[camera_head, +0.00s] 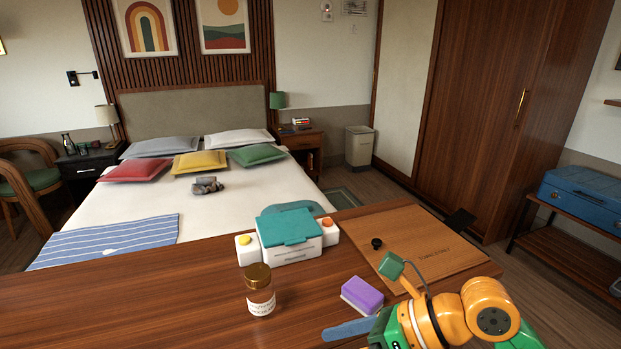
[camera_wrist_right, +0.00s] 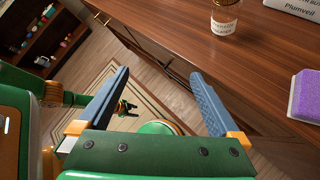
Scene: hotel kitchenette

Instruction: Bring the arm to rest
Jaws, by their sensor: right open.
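My right gripper (camera_wrist_right: 158,75) is open, its two blue-grey fingers spread wide with nothing between them. In the wrist view it hangs by the table's edge, with the floor and a patterned rug behind the fingers. In the head view a blue finger of it (camera_head: 350,329) shows at the bottom, near the front of the wooden table (camera_head: 120,310), left of my orange and green wrist. Much of this gripper is cut off or hidden there. My left gripper is not seen in the head view.
A brown-capped jar (camera_head: 260,291) and purple sponge (camera_head: 361,295) stand close to the right gripper. A white case with teal lid (camera_head: 288,228) and a wooden board (camera_head: 420,240) lie behind. My wrist overlaps the board's near side in view. The table's left part is clear.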

